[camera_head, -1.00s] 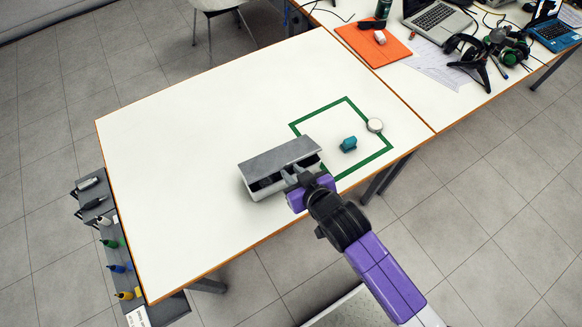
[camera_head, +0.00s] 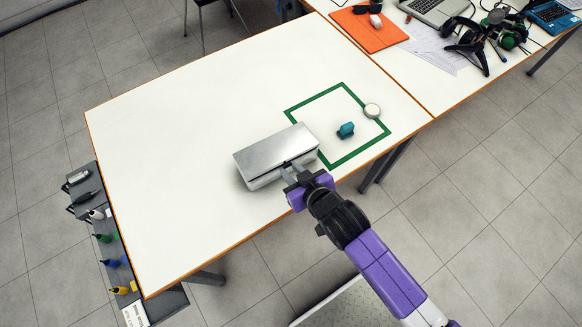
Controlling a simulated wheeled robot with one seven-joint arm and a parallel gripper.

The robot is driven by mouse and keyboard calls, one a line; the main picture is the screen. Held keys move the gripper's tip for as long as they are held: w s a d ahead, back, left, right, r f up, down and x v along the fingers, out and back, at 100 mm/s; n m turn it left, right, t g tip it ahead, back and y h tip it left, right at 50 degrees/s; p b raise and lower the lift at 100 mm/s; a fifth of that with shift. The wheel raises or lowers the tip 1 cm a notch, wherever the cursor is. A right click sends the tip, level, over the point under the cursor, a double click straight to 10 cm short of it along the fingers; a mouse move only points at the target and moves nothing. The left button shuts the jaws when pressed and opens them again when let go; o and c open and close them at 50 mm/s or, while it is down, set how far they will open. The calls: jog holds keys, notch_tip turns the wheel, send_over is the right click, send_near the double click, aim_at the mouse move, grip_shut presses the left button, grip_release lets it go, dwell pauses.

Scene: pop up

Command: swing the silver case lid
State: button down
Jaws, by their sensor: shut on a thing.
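The silver case (camera_head: 262,180) stands on the white table, left of the green outlined square. Its silver lid (camera_head: 275,150) lies over the top, nearly or fully down; a thin dark line shows along the front edge near my gripper. My gripper (camera_head: 289,170) is at the front right edge of the case, shut on the lid's edge. The fingertips are small and partly merge with the case, so the exact grip is hard to see. The inside of the case is hidden.
A grey rack with bottles (camera_head: 105,238) stands along the table's left side. The left and back of the white table (camera_head: 180,130) are clear.

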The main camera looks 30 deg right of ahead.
jog(key=shift+s+f, duration=0.1)
jog(key=shift+f, duration=0.15)
jog(key=shift+f+b, duration=0.3)
jog(key=shift+f, duration=0.3)
jog(key=c, duration=1.2)
grip_release()
jog(key=shift+r, duration=0.15)
jog(key=shift+o, duration=0.2)
jog(key=shift+s+r, duration=0.1)
